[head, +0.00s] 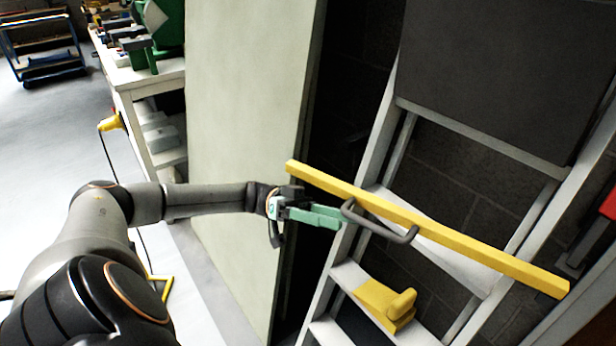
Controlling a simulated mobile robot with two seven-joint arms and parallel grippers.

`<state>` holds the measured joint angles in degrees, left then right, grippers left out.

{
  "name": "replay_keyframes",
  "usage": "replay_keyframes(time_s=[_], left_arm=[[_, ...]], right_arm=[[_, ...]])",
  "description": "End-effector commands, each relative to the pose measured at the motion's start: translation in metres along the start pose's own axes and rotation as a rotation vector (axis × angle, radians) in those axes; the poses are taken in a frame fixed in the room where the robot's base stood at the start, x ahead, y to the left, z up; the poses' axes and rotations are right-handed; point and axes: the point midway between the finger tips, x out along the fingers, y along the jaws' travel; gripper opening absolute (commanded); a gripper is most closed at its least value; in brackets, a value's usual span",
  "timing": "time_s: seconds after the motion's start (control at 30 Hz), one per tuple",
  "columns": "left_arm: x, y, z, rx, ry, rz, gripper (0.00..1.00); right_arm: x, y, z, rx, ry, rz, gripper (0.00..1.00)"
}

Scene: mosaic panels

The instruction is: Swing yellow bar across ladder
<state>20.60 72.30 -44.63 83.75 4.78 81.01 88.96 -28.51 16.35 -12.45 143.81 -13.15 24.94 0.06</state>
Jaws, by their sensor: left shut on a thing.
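The yellow bar (470,243) lies aslant in front of the ladder (345,271), from upper left to lower right. Its left end is near the pale panel's edge and its right end is near the ladder's right rail. A dark grey handle (398,236) is fixed on the bar's near side. My left gripper (340,215) has green fingers and is shut on the left end of this handle; the exact contact is hard to see. A yellow bracket (385,303) with a raised lip sits low on the ladder. My right gripper is not in view.
A tall pale panel (245,120) stands left of the ladder, close behind my left forearm. A white workbench (140,76) with green tools is at the upper left, and a blue cart (40,45) stands farther back. A dark board (485,75) covers the ladder's upper part.

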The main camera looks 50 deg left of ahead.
Motion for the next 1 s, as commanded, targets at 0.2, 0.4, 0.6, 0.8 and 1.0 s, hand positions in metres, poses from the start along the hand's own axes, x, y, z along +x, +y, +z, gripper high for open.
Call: replay_keyframes(time_s=[0.2, 0.4, 0.6, 0.8, 1.0], left_arm=[[-0.019, -0.002, 0.001, 0.005, 0.002, -0.006, 0.47], [-0.032, -0.003, 0.004, 0.003, 0.000, -0.006, 0.47], [-0.046, -0.004, 0.007, -0.001, 0.000, -0.005, 0.47], [-0.058, -0.004, 0.009, -0.002, 0.000, -0.004, 0.47], [-0.060, -0.003, 0.008, -0.003, 0.000, -0.002, 0.47]], right_arm=[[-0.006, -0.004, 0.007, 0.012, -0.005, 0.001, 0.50], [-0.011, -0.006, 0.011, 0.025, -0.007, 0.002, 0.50], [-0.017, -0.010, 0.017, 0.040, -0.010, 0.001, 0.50], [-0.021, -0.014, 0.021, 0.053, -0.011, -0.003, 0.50], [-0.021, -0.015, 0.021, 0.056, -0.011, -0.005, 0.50]])
